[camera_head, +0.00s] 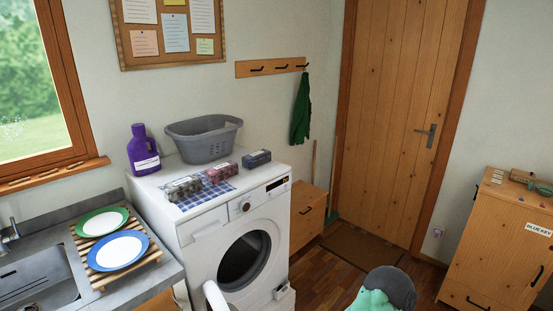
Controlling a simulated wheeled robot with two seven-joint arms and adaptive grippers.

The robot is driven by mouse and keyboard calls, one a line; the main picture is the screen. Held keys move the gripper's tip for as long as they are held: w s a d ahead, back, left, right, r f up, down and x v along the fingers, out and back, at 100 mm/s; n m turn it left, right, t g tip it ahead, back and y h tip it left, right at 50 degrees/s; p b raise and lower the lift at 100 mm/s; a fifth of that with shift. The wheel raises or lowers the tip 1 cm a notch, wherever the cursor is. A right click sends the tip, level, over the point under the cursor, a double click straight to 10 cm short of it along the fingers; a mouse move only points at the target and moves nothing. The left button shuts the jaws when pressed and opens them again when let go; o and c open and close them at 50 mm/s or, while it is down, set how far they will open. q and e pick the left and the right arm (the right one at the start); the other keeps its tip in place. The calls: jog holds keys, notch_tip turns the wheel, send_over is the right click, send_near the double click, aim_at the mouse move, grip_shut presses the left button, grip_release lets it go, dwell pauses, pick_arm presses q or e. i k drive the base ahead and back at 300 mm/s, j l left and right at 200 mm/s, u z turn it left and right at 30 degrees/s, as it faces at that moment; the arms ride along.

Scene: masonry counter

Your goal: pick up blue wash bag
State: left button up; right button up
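Three small box-shaped bags with pale labels stand in a row on top of the white washing machine (210,222). The right one is dark blue-grey (257,159) and looks the closest to a blue wash bag. The middle one is pinkish red (221,172). The left one is grey and patterned (183,188). A blue checked cloth (205,195) lies flat under or beside the left and middle bags. The dark blue-grey bag stands upright near the machine's back right, with nothing touching it. Neither of my grippers is in view.
A grey laundry basket (204,139) and a purple bottle (143,149) stand behind the bags. Two plates lie on a wooden rack (82,257) by the sink at left. A wooden cabinet (501,245) stands at right. Floor (318,271) is open before the door.

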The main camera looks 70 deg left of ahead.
aim_at(257, 159)
jog(key=i+j+u, duration=0.2)
jog(key=i+u, duration=1)
jog(key=u, duration=0.15)
jog(key=i+l+u, duration=0.3)
jog(key=u, duration=0.15)
jog(key=i, duration=0.1)
